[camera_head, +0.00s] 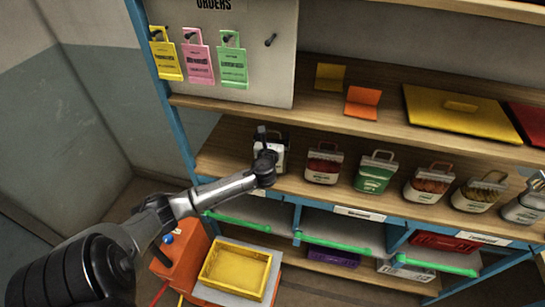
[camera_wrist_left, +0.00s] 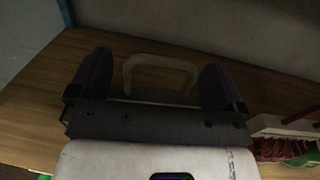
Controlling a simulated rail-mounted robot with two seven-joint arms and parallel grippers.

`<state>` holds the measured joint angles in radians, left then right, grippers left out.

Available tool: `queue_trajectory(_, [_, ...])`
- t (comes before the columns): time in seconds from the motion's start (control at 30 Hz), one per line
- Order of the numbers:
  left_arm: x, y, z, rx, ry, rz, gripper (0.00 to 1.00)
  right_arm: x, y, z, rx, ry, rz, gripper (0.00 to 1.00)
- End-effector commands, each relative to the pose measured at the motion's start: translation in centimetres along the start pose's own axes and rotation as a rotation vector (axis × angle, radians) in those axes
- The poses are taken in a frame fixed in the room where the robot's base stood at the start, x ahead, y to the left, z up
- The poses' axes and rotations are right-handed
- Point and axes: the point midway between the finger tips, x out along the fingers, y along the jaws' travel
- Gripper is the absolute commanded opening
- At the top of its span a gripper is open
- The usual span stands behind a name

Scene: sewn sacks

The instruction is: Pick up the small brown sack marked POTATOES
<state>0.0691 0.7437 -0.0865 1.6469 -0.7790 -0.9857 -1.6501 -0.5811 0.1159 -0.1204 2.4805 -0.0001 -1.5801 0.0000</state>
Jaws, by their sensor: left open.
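My left gripper (camera_head: 266,145) is over the leftmost sack (camera_head: 279,158) on the middle shelf, and its wrist covers much of that sack. The visible part of the sack is pale, and its label cannot be read. In the left wrist view my left gripper (camera_wrist_left: 158,82) is open, with one dark finger on each side of a pale arched handle (camera_wrist_left: 160,61). The handle stands between the fingers with a gap on both sides. The sack body below it is mostly hidden. No POTATOES marking is readable on any sack. My right gripper is not in view.
A red sack (camera_head: 323,164) stands just right, also in the left wrist view (camera_wrist_left: 285,148). A green sack (camera_head: 375,172) and several others continue the row. A yellow tray (camera_head: 236,270) sits below. Order tags (camera_head: 197,58) hang on the board behind.

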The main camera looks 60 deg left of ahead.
Motion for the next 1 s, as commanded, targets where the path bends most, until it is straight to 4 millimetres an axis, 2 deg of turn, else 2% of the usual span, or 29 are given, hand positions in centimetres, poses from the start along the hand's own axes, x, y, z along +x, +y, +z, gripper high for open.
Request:
queue_trajectory(0.27, [0.24, 0.02, -0.02, 0.000, 0.000, 0.000, 0.96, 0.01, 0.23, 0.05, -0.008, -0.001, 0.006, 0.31])
queue_trajectory(1.0, [0.21, 0.02, -0.02, 0.000, 0.001, 0.000, 0.26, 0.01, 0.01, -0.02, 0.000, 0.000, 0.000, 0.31])
